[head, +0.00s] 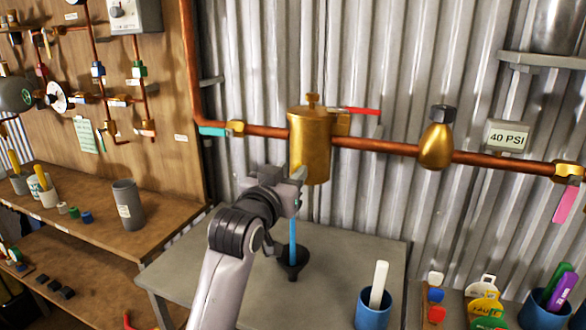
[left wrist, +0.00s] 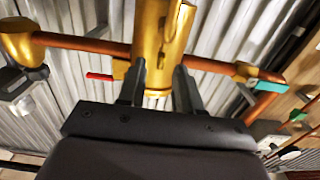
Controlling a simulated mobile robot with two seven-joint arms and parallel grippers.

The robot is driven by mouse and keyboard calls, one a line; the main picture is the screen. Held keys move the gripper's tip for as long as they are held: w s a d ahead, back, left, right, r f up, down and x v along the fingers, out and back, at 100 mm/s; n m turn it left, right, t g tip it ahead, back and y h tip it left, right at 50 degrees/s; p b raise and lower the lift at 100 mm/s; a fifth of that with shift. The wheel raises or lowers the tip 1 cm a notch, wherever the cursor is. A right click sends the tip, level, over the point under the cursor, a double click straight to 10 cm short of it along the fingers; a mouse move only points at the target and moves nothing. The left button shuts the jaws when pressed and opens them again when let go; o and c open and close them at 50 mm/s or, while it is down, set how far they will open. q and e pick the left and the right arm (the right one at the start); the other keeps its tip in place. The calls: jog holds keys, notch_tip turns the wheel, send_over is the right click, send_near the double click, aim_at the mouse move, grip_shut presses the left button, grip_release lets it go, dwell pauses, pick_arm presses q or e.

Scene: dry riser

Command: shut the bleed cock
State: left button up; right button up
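A brass cylinder (head: 309,130) sits on the copper pipe against the corrugated wall; it also shows in the left wrist view (left wrist: 150,35). A red lever (head: 358,110) sticks out level at its right side, apart from my fingers (left wrist: 100,76). A small brass fitting (left wrist: 181,18) shows on the cylinder in the left wrist view; I cannot tell whether it is the bleed cock. My left gripper (head: 298,174) is at the cylinder's lower front. Its fingers (left wrist: 160,88) are apart, with brass showing between them. My wrist hides part of the cylinder's underside. My right gripper is not in view.
The pipe (head: 375,146) carries a teal lever (head: 212,131), a brass bulb (head: 436,147) and a pink lever (head: 565,205). A blue cup (head: 373,312) stands front right.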

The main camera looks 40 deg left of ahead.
pick_arm(q)
jog(key=shift+x, duration=1.05)
jog(key=c, duration=0.6)
grip_shut()
